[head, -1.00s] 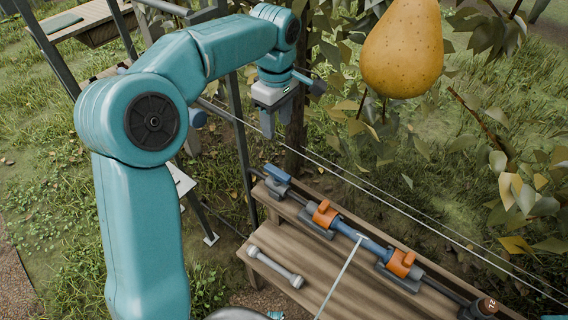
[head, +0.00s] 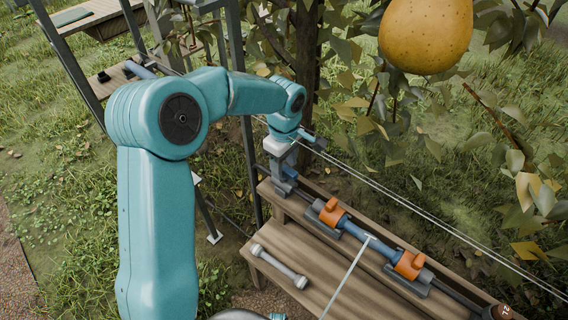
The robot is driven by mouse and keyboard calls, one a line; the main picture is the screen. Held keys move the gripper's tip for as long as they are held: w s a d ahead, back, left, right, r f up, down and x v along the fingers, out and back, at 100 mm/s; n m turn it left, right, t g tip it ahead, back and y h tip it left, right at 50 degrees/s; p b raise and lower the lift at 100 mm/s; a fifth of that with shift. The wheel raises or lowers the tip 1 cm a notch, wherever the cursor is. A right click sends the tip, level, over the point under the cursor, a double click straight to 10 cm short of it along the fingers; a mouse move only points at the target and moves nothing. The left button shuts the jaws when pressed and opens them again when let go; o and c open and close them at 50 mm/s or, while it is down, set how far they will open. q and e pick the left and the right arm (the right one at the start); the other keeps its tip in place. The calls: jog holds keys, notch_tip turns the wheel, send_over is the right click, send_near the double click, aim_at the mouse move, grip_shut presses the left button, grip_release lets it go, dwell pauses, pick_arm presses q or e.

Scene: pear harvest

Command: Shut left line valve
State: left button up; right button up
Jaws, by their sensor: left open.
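A pipe line (head: 361,238) runs along the back of the wooden bench. It carries an orange-handled valve (head: 330,212) on the left and another orange-handled valve (head: 411,264) on the right. My right gripper is not in view.
A grey dumbbell-shaped bar (head: 279,267) lies on the bench (head: 305,252). Thin wires (head: 400,200) pass behind the bench. A large pear (head: 427,35) hangs among leaves at the upper right. A dark post (head: 249,160) stands left of the gripper.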

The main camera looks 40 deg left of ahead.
pick_arm(q)
jog(key=shift+f, duration=0.1)
grip_shut()
jog(key=shift+m, duration=0.3)
jog(key=m, duration=0.3)
jog(key=shift+m, duration=0.4)
jog(key=m+p, duration=0.1)
jog(key=m, duration=0.3)
jog(key=m+p, duration=0.1)
jog(key=m, duration=0.4)
jog(key=shift+m+p, duration=0.35)
jog(key=shift+m, duration=1.95)
